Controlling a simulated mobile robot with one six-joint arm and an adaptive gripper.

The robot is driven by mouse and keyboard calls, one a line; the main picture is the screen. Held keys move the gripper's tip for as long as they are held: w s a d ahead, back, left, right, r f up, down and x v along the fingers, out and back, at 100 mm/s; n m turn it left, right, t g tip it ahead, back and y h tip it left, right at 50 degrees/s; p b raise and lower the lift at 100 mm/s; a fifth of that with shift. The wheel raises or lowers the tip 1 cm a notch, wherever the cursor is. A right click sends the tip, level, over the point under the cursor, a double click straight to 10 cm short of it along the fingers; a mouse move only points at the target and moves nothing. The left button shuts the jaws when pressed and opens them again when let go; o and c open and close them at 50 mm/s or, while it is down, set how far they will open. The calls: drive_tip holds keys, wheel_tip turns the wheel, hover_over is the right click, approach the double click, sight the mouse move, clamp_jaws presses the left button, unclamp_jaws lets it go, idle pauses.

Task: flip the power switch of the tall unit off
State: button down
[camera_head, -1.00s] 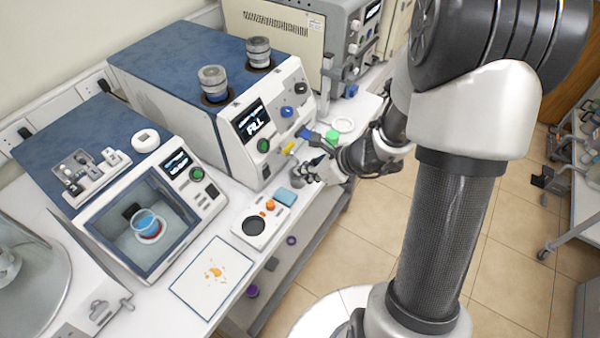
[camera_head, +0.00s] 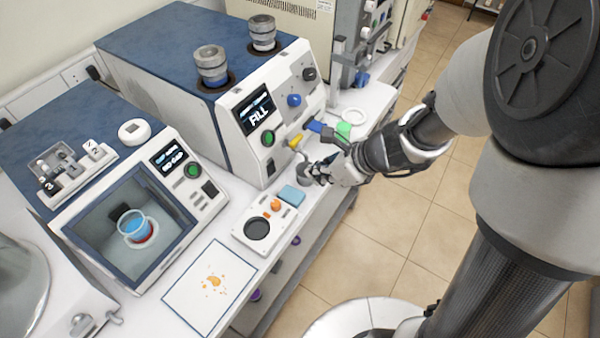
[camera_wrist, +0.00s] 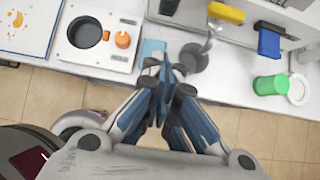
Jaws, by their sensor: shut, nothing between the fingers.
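The tall unit (camera_head: 190,130) is a white box with a blue top and a display reading FILL, in the middle of the head view. A small dark rocker (camera_head: 270,167), which looks like its power switch, sits low on its front, below a green knob (camera_head: 268,138). I cannot tell the rocker's position. A dark shape on the panel (camera_wrist: 168,6) at the top of the wrist view may be the same switch. My gripper (camera_head: 312,174) is shut and empty, in front of and right of the rocker, apart from it. Its closed fingers also show in the wrist view (camera_wrist: 166,68).
A yellow lever (camera_head: 296,140) and blue part (camera_head: 315,127) stick out above my gripper. A small grey vessel (camera_wrist: 194,58) stands close by the fingers. A hotplate-like device (camera_head: 258,228), blue pad (camera_head: 291,195) and green cup (camera_head: 344,129) lie on the bench.

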sight(272, 168)
drive_tip(key=b+x, duration=0.4)
drive_tip(key=x, duration=0.5)
drive_tip(key=shift+s+d+f, duration=0.1)
drive_tip(key=w+a, duration=0.2)
drive_tip(key=shift+a+f, duration=0.3)
drive_tip(key=shift+a, duration=0.05)
drive_tip(key=shift+w+a, duration=0.4)
drive_tip(key=shift+w+a+f+b, duration=0.2)
drive_tip(key=shift+a+f+b, duration=0.05)
drive_tip(key=shift+b, duration=0.25)
drive_tip(key=shift+r, duration=0.1)
